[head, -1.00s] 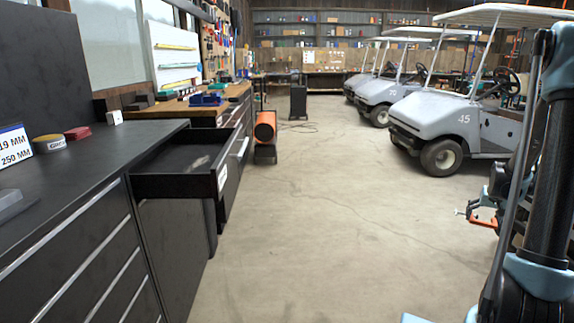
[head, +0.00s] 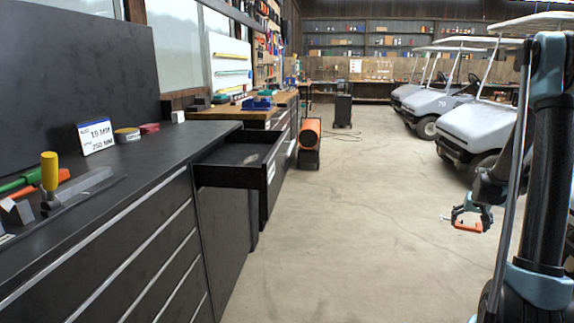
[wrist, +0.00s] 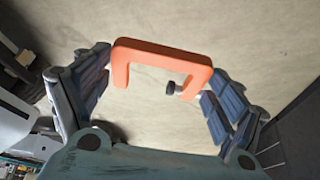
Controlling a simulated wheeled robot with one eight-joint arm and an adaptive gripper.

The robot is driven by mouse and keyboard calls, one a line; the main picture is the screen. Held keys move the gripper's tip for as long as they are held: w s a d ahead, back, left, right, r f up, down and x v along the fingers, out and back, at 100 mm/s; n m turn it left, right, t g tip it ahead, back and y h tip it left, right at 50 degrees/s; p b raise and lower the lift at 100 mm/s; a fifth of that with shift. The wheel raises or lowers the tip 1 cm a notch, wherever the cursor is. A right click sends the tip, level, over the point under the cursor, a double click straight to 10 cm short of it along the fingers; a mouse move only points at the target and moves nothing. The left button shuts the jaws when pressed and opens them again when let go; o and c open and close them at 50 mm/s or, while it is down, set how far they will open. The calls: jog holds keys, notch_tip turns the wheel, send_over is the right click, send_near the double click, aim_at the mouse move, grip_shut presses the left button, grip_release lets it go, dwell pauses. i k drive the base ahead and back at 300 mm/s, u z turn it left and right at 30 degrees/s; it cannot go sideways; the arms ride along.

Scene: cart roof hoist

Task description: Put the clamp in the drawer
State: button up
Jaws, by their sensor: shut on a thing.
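An orange C-shaped clamp (wrist: 165,53) with a dark screw tip is held in my gripper (wrist: 158,85), with the fingers on either side of it, in the wrist view. In the head view my gripper (head: 470,214) is at the right, over open floor, and the clamp (head: 468,227) shows at its fingertips. The black drawer (head: 240,175) is pulled open from the dark cabinet at the left centre. A small pale item or mark shows inside it. My gripper is well to the right of the drawer and apart from it.
The dark worktop (head: 135,165) bears a yellow-handled tool (head: 49,171), a white sign (head: 96,136) and tape rolls. An orange heater (head: 309,138) stands beyond the drawer. Golf carts (head: 480,125) line the right.

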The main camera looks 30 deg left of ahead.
aim_at(249, 160)
jog(key=u, duration=1.35)
